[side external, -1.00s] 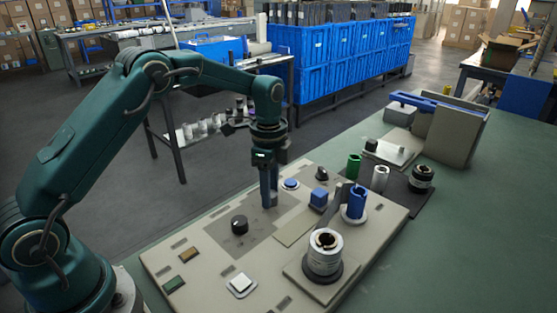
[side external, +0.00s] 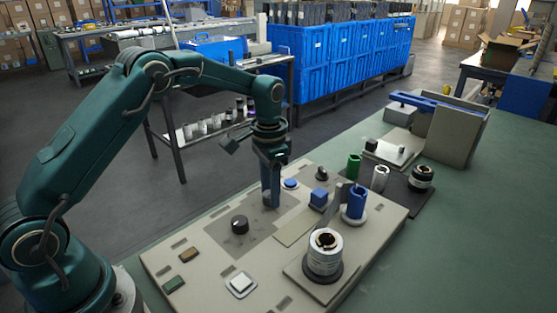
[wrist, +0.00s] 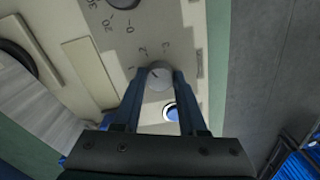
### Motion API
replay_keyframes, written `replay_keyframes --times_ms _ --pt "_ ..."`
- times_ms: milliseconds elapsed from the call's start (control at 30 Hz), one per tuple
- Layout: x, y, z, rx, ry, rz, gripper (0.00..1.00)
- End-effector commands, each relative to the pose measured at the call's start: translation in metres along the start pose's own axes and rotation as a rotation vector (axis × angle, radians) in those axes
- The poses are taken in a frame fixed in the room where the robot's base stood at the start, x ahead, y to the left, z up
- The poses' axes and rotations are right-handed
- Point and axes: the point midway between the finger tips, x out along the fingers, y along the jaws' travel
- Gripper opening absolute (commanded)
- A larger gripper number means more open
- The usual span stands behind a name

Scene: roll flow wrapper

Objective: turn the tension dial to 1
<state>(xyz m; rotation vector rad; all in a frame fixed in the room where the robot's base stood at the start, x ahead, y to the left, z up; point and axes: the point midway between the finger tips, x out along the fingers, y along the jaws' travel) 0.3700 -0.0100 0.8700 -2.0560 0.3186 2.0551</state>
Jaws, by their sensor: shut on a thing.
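The tension dial (wrist: 160,76) is a round grey knob in the wrist view. Small printed marks, apparently 1, 2 and 3, curve around its upper left side. A thin dark line on its top seems to point toward the upper left; I cannot tell which mark it meets exactly. My gripper (wrist: 157,85) points down, with its two blue fingers shut on opposite sides of the dial. In the side view my gripper (side external: 270,203) reaches down to the panel, and its fingers hide the dial there.
A blue button (side external: 291,183) sits close beside my fingers. A black knob (side external: 240,224) stands on the grey panel (side external: 215,262) nearer the arm. A blue block (side external: 319,198) and a silver roll (side external: 325,252) stand to the right.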

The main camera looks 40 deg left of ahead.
Motion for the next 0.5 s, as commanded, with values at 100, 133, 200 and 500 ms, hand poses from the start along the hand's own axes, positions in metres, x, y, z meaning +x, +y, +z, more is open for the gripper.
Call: replay_keyframes --times_ms 100,133,200,500 --pt "-0.0003 0.0 0.0005 -0.112 -0.002 0.0 0.0" --pt "-0.0003 0.0 0.0006 -0.141 -0.002 0.0 0.0" --pt "-0.0003 0.0 0.0006 -0.207 -0.002 0.0 0.0" --pt "-0.0003 0.0001 0.0006 -0.463 -0.003 0.0 0.0"
